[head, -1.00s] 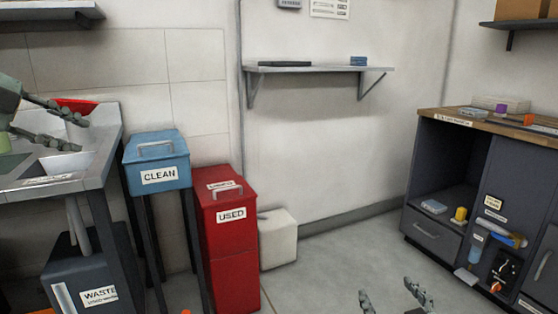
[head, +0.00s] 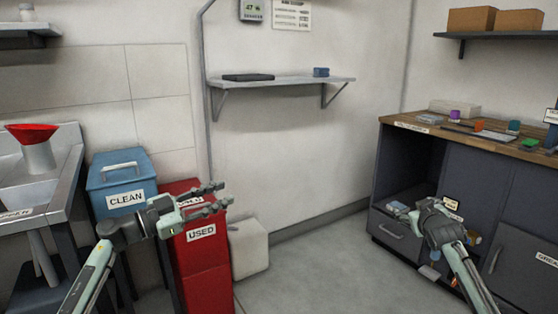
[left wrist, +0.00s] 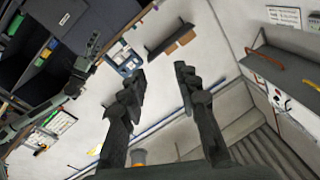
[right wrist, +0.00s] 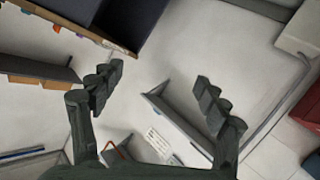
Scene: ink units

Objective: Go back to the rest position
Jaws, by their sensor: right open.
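My left gripper (head: 218,197) reaches in from the lower left in the head view, in front of the red USED bin (head: 202,262). Its fingers are apart with nothing between them, as the left wrist view shows (left wrist: 160,74). My right gripper (head: 415,207) is raised in front of the dark cabinet (head: 414,160) at the right. Its fingers are spread and empty in the right wrist view (right wrist: 160,78).
A blue CLEAN bin (head: 122,173) stands left of the red bin. A red funnel (head: 31,133) stands at the sink (head: 70,150). A white box (head: 248,247) sits on the floor by the wall. A wall shelf (head: 290,84) hangs above. The middle floor is clear.

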